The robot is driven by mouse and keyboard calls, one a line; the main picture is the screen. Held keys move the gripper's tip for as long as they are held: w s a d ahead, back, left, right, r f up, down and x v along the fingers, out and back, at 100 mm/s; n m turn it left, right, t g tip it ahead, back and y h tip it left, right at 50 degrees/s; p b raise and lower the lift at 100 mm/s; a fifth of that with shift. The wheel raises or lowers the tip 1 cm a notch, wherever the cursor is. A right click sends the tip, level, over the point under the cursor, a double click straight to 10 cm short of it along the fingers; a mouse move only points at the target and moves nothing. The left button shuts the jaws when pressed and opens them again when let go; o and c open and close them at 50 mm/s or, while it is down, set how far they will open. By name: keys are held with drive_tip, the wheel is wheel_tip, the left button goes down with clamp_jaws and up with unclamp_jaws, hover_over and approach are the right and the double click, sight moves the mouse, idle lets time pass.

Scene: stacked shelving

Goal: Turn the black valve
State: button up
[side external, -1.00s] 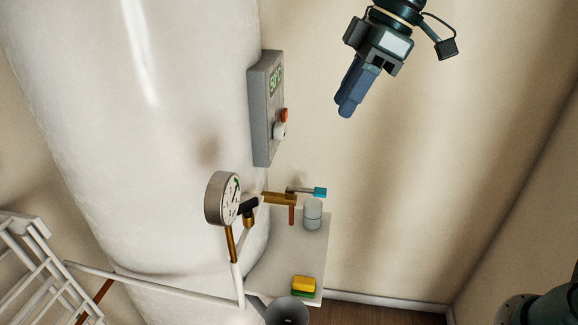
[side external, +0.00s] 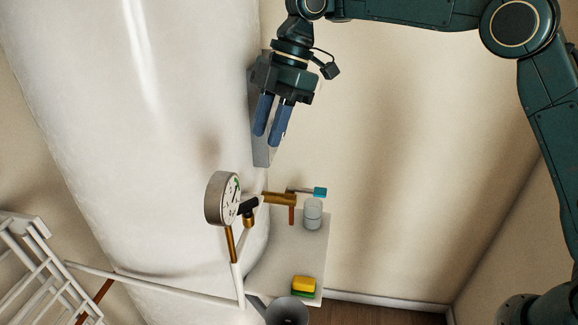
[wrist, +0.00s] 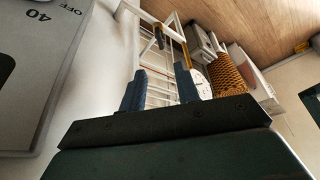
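The black valve (side external: 248,206) is a small black handle on a brass fitting, just right of the round pressure gauge (side external: 222,198) in the side view. My gripper (side external: 267,139) is above the valve and apart from it, pointing down, in front of the grey control box. Its two blue fingers are spread with nothing visible between them. The wrist view also shows the fingers (wrist: 160,72) apart. I cannot clearly make out the black valve in the wrist view.
A large white tank (side external: 150,130) fills the left. The grey control box (side external: 262,155) is partly hidden behind my gripper. A brass tap with a blue lever (side external: 319,192), a grey cup (side external: 312,214) and a yellow-green sponge (side external: 304,286) are lower right. A white rack (side external: 35,260) stands lower left.

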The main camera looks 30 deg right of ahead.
sight(247, 202)
drive_tip(key=shift+a+f, duration=0.1)
drive_tip(key=shift+f, duration=0.1)
drive_tip(key=shift+x, duration=6.65)
clamp_jaws()
